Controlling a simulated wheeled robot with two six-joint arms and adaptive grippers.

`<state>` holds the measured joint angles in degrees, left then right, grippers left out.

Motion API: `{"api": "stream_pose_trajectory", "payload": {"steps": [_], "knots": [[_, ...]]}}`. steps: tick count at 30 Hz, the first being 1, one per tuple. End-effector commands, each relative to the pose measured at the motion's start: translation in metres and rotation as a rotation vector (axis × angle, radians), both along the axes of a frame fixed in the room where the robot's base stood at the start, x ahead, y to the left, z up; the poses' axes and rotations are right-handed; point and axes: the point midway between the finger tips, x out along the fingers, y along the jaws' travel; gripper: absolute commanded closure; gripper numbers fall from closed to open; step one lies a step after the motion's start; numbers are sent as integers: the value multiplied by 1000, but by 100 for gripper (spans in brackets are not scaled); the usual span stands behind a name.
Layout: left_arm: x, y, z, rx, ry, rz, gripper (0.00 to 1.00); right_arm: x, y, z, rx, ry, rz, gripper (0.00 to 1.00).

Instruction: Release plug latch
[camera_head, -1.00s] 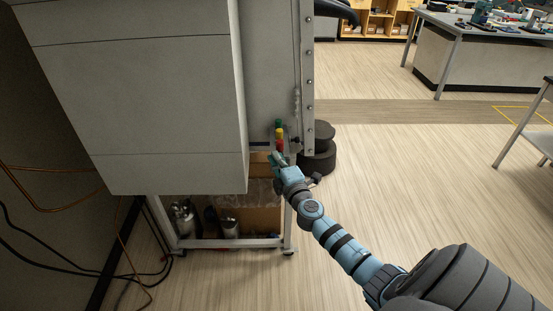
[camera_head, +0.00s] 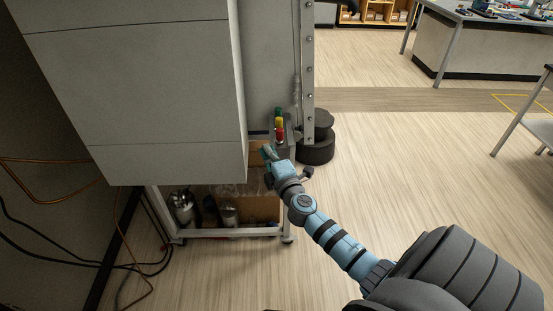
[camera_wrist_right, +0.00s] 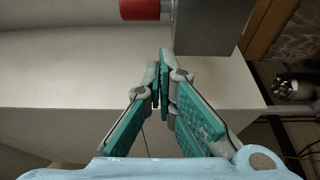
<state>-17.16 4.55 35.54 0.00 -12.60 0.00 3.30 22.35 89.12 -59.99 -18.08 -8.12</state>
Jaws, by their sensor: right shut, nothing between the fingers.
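My left gripper is out of view.
The grey cabinet (camera_head: 150,90) fills the left, above a frame with a lower shelf (camera_head: 225,232) holding metal canisters. Dark round weights (camera_head: 318,150) stand right of the light stack. Cables (camera_head: 65,245) hang at lower left.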

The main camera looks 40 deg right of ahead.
Motion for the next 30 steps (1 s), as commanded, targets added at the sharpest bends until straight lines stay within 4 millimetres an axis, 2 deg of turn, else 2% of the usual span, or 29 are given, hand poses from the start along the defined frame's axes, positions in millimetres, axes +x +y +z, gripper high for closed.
{"api": "stream_pose_trajectory", "payload": {"steps": [3,6,10,15,30], "knots": [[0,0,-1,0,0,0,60,-32,6,-1,-2,3,-4,100],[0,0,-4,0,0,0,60,-54,11,-2,-1,3,-9,100],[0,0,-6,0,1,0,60,-73,16,-1,-1,1,-11,100],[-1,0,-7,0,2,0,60,-81,20,0,0,0,-10,100],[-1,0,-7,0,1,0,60,-80,21,0,0,0,-8,100]]}}
